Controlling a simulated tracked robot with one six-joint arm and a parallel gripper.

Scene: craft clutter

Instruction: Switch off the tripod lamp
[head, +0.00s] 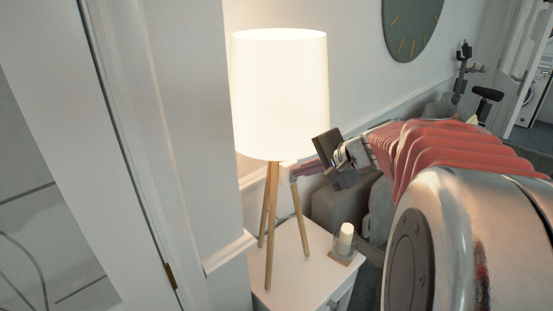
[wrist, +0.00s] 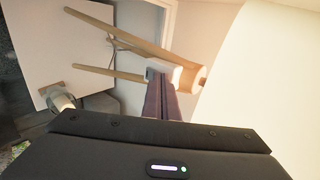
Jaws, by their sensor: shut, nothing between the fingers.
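The tripod lamp (head: 280,95) has a white drum shade, glowing brightly, and wooden legs. It stands upright on a white side table (head: 285,262). In the wrist view the lit shade (wrist: 265,85) fills the right side, and the wooden legs (wrist: 105,75) run to the left. My gripper (head: 291,171) is just under the shade's lower edge, beside the tops of the legs. In the wrist view my gripper (wrist: 160,76) is shut, its fingers together and empty. A small pale piece is at the fingertips; whether it is touched, and where the switch is, I cannot tell.
A candle in a glass (head: 345,238) stands on the table's right side, below my arm. A grey sofa (head: 365,205) is behind. A wall corner and door frame (head: 165,130) stand close on the left. A round clock (head: 411,25) hangs on the wall.

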